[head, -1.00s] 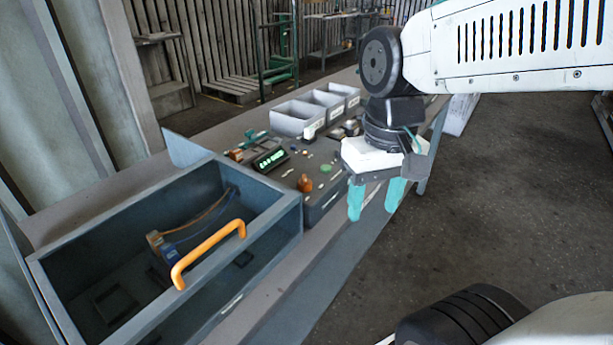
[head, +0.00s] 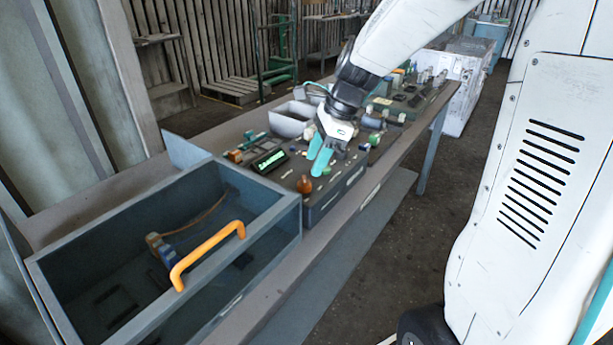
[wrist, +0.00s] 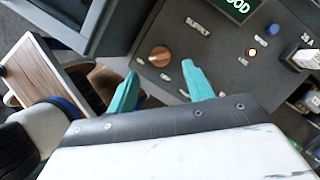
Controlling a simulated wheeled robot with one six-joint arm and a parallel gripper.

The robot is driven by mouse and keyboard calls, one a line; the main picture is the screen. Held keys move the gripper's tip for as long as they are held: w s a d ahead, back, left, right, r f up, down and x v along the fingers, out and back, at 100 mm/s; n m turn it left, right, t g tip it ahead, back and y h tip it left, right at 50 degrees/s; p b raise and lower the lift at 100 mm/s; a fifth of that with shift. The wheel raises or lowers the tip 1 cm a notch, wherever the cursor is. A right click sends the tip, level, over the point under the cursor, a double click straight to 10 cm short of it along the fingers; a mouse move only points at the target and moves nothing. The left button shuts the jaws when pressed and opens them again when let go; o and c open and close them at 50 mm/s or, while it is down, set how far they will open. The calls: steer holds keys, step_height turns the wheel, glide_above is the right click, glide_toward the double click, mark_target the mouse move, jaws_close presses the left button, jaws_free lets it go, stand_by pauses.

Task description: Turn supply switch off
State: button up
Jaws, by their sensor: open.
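The supply switch is an orange-brown rotary knob (head: 304,184) on the near right part of the dark control panel. In the wrist view the knob (wrist: 159,57) lies under the word SUPPLY, just beyond and between the two teal fingertips. My gripper (head: 321,160) hangs over the panel in the head view, its teal fingers pointing down and apart. In the wrist view my gripper (wrist: 160,72) is open and empty, and no contact with the knob shows. The knob's exact pointer setting is hard to read.
A lit green display (head: 270,160) sits on the panel left of the knob. A blue-grey open box (head: 262,245) with an orange handle (head: 208,254) stands in front of the panel. Pale bins (head: 290,118) and a second panel (head: 395,100) are farther back. Small buttons surround the knob.

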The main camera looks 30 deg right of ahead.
mark_target(306, 179)
steer(key=x, duration=0.5)
steer(key=shift+a+f, duration=0.15)
steer(key=shift+f, duration=0.2)
steer(key=c, duration=1)
